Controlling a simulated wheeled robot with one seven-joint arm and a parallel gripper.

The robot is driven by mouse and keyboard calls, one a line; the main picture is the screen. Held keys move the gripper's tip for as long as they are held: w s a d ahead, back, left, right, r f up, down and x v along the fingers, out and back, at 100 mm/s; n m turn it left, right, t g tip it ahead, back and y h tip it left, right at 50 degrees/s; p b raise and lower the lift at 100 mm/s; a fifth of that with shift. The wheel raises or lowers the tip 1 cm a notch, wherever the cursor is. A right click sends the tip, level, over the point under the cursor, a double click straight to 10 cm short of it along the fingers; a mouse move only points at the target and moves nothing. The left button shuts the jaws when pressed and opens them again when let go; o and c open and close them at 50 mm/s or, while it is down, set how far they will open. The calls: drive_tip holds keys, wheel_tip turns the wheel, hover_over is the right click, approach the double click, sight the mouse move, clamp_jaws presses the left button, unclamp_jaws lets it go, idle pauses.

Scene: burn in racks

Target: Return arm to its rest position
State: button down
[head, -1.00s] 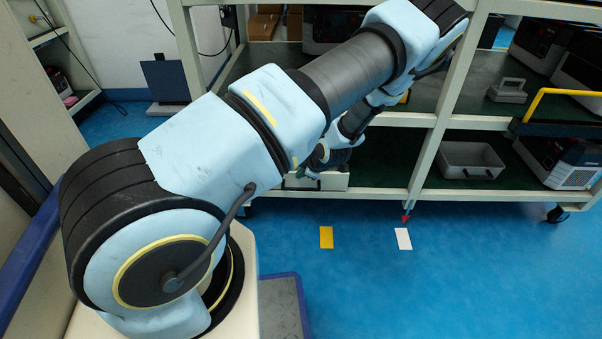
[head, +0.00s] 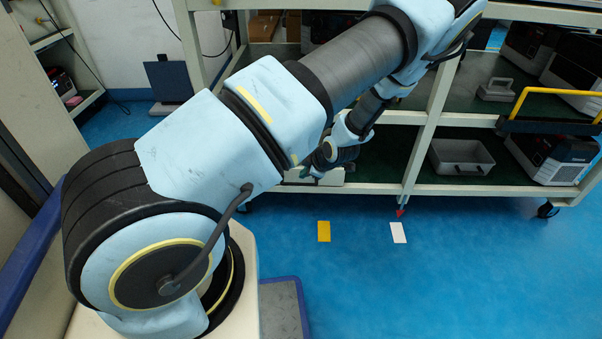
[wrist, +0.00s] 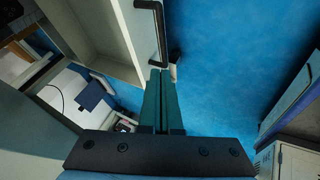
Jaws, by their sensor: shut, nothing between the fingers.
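My gripper shows in the wrist view (wrist: 160,78) with its two long green fingers side by side and closed together. Nothing shows between them. The fingertips point over the blue floor, close to a dark handle on a pale frame; I cannot tell whether they touch it. In the head view my arm reaches from the lower left toward the rack (head: 473,190). Its far end hangs low in front of the lower shelf, and the fingertips are hard to make out there.
A grey open bin (head: 461,158) and a dark device (head: 550,155) stand on the lower shelf. A yellow handle (head: 560,92) sticks out at the right. A yellow marker (head: 324,231) and a white marker (head: 398,232) lie on the floor. The blue floor (head: 480,280) at the front right is clear.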

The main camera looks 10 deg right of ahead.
drive_tip(key=s+a+r+m+g+h+p, duration=0.15)
drive_tip(key=s+a+r+m, duration=0.25)
drive_tip(key=r, duration=0.6)
drive_tip(key=s+a+r+m+g+h, duration=0.3)
drive_tip(key=r+m, duration=0.1)
drive_tip(key=r, duration=0.6)
drive_tip(key=s+a+r+m, duration=0.7)
drive_tip(key=s+a+r, duration=0.1)
drive_tip(key=a+r, duration=0.25)
wheel_tip(320, 180, up, 28)
drive_tip(key=p, duration=2.8)
drive_tip(key=shift+s+a+r+m+y, duration=0.25)
drive_tip(key=shift+a+m+y, duration=0.1)
drive_tip(key=shift+a+m, duration=0.1)
